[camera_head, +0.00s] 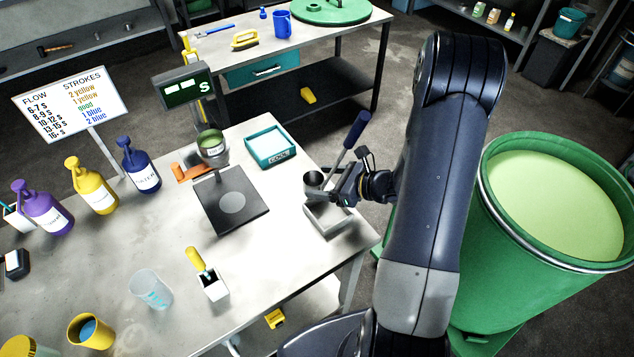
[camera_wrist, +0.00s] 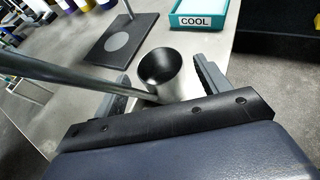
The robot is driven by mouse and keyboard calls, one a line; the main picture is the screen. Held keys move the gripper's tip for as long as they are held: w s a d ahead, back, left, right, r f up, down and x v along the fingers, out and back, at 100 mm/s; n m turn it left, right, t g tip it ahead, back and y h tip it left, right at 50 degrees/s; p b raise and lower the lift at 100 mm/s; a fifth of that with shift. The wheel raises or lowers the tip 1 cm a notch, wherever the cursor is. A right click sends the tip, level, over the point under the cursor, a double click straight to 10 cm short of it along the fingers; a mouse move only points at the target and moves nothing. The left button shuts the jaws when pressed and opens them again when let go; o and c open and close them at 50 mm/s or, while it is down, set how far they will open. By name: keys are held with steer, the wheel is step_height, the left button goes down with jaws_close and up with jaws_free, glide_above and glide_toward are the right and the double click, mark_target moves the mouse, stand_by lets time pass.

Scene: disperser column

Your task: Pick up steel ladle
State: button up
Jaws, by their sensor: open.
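The steel ladle has a round steel cup (camera_wrist: 162,72) and a long handle with a dark blue grip (camera_head: 351,133). Its cup end rests at a light square tray (camera_head: 330,222) on the right edge of the workbench, and the handle slants up to the right. My gripper (camera_head: 343,186) is at the ladle, just right of the cup. In the wrist view my gripper (camera_wrist: 165,90) has its fingers apart, with the cup and the lower handle (camera_wrist: 75,75) between or just beyond them. Whether a finger touches the ladle cannot be told.
A green barrel of pale green liquid (camera_head: 555,205) stands right of my arm. On the bench (camera_head: 300,265) are a teal COOL tray (camera_head: 270,147), a black plate stand (camera_head: 232,200), pump bottles (camera_head: 92,187), a clear beaker (camera_head: 150,289) and a yellow-handled brush in a white holder (camera_head: 213,285).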

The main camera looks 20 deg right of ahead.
steer(key=shift+x, duration=1)
steer(key=shift+r, duration=0.1)
steer(key=c, duration=1.4)
steer(key=shift+r, duration=0.15)
